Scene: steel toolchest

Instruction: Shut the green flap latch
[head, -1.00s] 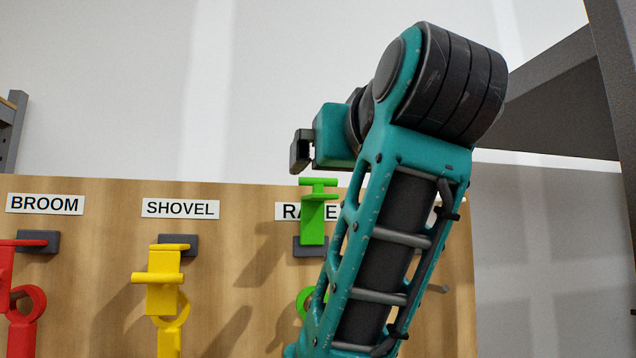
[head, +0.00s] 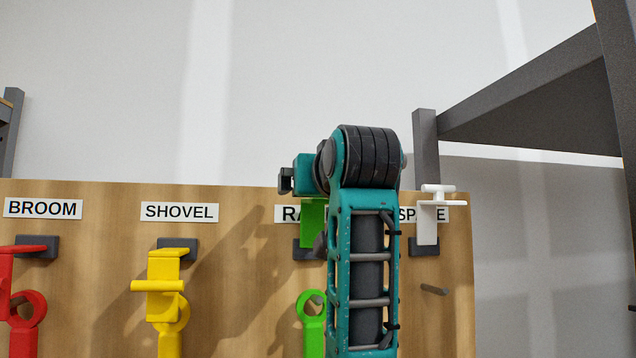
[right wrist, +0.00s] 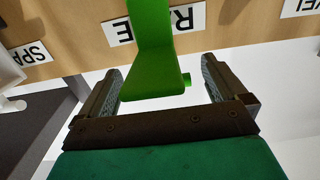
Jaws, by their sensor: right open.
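The green flap latch (head: 312,228) sits on the wooden board under the partly covered rake label. Its flap stands up, and its top end is hidden behind my right gripper (head: 287,180) in the head view. In the right wrist view the green flap (right wrist: 152,50) reaches toward the space between the fingertips of my right gripper (right wrist: 164,80). The gripper is open, with gaps showing on both sides of the flap. I cannot tell whether anything touches. A green ring-ended handle (head: 312,308) hangs below the latch. My left gripper is not in view.
On the board (head: 235,270), a yellow latch (head: 165,270) and a red latch (head: 18,255) lie to the left. A white latch (head: 428,220) stands up to the right. A grey metal frame (head: 426,145) rises at the right. The wall above the board is clear.

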